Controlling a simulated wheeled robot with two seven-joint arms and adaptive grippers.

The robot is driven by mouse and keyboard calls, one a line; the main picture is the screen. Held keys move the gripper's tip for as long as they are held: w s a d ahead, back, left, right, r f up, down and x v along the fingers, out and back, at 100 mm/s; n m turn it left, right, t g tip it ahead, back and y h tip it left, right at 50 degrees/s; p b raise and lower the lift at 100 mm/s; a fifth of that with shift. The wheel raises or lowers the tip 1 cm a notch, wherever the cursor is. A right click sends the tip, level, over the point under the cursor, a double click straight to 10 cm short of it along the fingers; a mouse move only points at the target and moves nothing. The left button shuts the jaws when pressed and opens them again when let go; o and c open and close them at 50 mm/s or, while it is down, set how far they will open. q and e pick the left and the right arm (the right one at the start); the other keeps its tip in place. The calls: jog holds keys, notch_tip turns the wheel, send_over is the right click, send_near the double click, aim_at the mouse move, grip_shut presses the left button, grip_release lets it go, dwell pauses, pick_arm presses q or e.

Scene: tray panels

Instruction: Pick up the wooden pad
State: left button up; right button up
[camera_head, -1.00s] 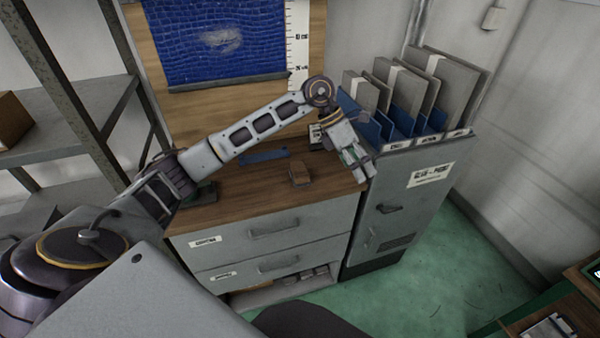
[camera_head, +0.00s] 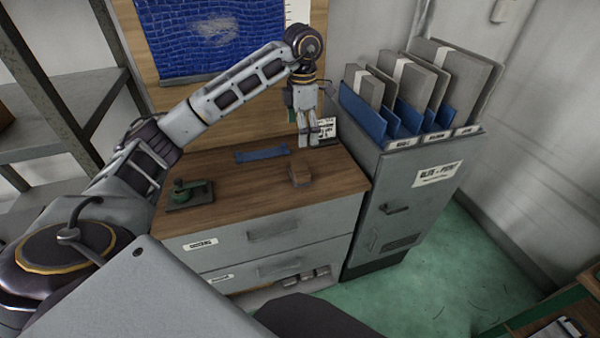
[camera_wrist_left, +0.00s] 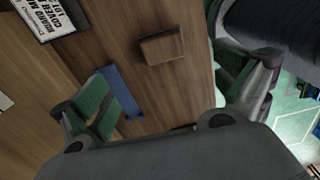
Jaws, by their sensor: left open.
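The wooden pad (camera_head: 300,174), a small brown block, lies on the wooden top of the drawer cabinet near its right front. It also shows in the left wrist view (camera_wrist_left: 162,46), at the upper middle between the spread fingers. My left gripper (camera_head: 309,142) points down above the cabinet top, behind the pad in the head view. In the left wrist view my left gripper (camera_wrist_left: 172,92) is open, with green finger pads wide apart and nothing between them. It does not touch the pad. My right gripper is not in view.
A blue bar-shaped piece (camera_head: 262,155) lies left of the pad, and a green-handled tool on a dark base (camera_head: 190,194) further left. A grey file cabinet (camera_head: 415,190) with folders rises at the right. Wood around the pad is clear.

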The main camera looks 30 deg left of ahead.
pick_arm(q)
send_over(302, 166)
notch_tip(302, 166, down, 7)
jog(key=shift+f, duration=0.85)
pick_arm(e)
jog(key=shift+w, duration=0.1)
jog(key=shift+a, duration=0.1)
